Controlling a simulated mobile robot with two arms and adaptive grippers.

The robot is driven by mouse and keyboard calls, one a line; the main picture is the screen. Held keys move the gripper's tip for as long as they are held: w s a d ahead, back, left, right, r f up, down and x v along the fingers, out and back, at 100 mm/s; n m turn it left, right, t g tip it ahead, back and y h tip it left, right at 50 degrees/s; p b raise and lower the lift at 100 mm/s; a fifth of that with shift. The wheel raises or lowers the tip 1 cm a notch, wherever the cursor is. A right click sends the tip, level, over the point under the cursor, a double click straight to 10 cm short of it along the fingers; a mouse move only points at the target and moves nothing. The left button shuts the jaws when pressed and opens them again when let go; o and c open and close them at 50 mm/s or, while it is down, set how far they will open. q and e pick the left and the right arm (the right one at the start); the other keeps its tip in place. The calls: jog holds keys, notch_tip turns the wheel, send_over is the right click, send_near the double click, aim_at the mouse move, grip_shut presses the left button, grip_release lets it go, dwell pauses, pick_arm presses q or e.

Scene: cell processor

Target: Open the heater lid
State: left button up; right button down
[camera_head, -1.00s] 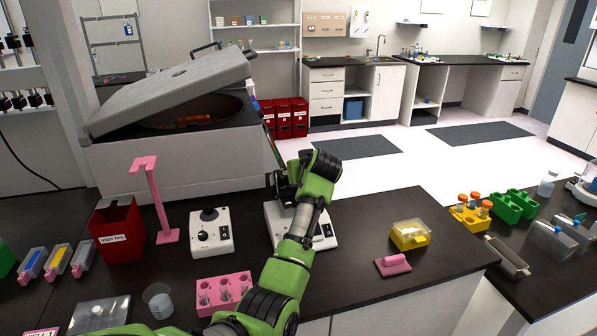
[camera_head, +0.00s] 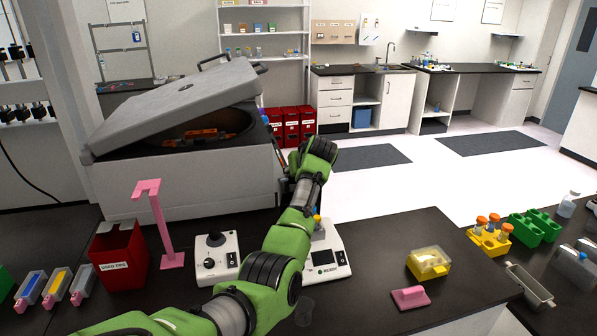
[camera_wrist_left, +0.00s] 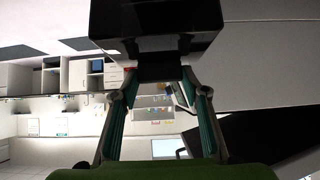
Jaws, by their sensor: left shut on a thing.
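A large grey machine (camera_head: 190,180) stands at the back left of the bench with its lid (camera_head: 180,100) tilted up, raised at its right side. Whether it is the heater I cannot tell. My left arm reaches to the right side of this machine, and its gripper is mostly hidden behind my wrist in the head view. In the left wrist view my left gripper (camera_wrist_left: 160,85) has its fingers closed against a black block (camera_wrist_left: 150,25) whose full shape is unclear. My right gripper is not in view.
A white device with a display (camera_head: 325,262) sits just below my arm. A white knob device (camera_head: 212,258), a pink stand (camera_head: 160,225) and a red bin (camera_head: 118,255) stand to its left. A yellow box (camera_head: 428,264) and pink block (camera_head: 410,298) are right, with bare bench between.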

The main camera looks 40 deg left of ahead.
pick_arm(q)
jog(key=shift+w+a+r, duration=0.2)
jog(key=shift+a+r, duration=0.15)
jog(key=shift+r, duration=0.35)
jog(key=o, duration=1.6)
jog(key=shift+f, duration=0.1)
jog(key=shift+s+d+f, duration=0.1)
jog(key=shift+f, duration=0.15)
jog(key=v, duration=1.2)
jog(key=shift+s+d+f, duration=0.1)
